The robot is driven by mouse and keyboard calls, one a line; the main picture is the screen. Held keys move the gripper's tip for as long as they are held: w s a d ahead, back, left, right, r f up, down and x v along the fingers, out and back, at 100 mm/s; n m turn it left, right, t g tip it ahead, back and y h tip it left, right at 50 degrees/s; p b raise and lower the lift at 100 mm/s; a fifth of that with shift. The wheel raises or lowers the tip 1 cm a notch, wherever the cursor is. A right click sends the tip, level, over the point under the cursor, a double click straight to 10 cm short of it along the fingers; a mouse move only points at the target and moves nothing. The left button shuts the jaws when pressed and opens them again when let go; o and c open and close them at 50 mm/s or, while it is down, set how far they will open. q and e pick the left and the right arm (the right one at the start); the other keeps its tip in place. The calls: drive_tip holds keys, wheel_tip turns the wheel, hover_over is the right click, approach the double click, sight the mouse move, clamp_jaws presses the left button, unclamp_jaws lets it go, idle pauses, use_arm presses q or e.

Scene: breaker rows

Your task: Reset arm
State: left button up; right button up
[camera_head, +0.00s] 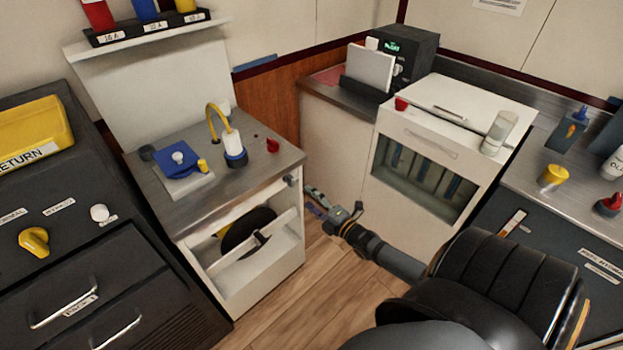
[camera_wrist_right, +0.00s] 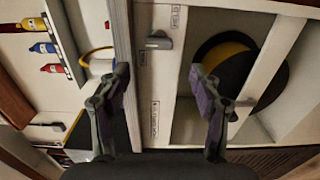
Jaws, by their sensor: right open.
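A small grey lever (camera_head: 291,180) sits at the upper right front corner of the white cabinet with the dark round disc. I take it to be the reset arm. In the right wrist view the grey lever (camera_wrist_right: 160,42) sticks out from a white strip with small labels, too small to read surely. My right gripper (camera_head: 314,200) is open and empty, just right of that cabinet corner. In the right wrist view its fingertips (camera_wrist_right: 160,76) are spread to either side of the lever's line, with the lever beyond them; I see no contact. My left gripper is not in view.
The cabinet's steel top (camera_head: 265,163) carries a blue device (camera_head: 178,160), a white bottle with a yellow hose (camera_head: 233,144) and a red knob (camera_head: 272,146). A dark disc (camera_head: 248,232) sits in its open front. A white glass-fronted unit (camera_head: 425,170) stands right. Wooden floor (camera_head: 300,310) lies between.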

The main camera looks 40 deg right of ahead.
idle(0.4)
drive_tip(key=s+d+f+m+g+h+p, duration=0.1)
drive_tip(key=s+f+m+g, duration=0.5)
drive_tip(key=f, duration=0.6)
drive_tip(key=s+d+f+m+g+h+p, duration=0.15)
drive_tip(key=s+f+m, duration=0.25)
drive_tip(key=s+f, duration=0.55)
drive_tip(key=s+a+f+m+g, duration=0.4)
drive_tip(key=s+a+f, duration=0.2)
drive_tip(key=s, duration=0.6)
drive_tip(key=s+a+f+m+g+p, duration=0.1)
drive_tip(key=s+a+f+m+g, duration=0.3)
drive_tip(key=s+f, duration=0.7)
drive_tip(key=shift+s+a+f+m+g, duration=0.25)
drive_tip(key=shift+s+a+m+g, duration=0.15)
drive_tip(key=shift+s+a+g, duration=0.45)
drive_tip(key=shift+s+a+y, duration=0.1)
drive_tip(key=shift+a+y, duration=0.05)
drive_tip(key=shift+y, duration=0.1)
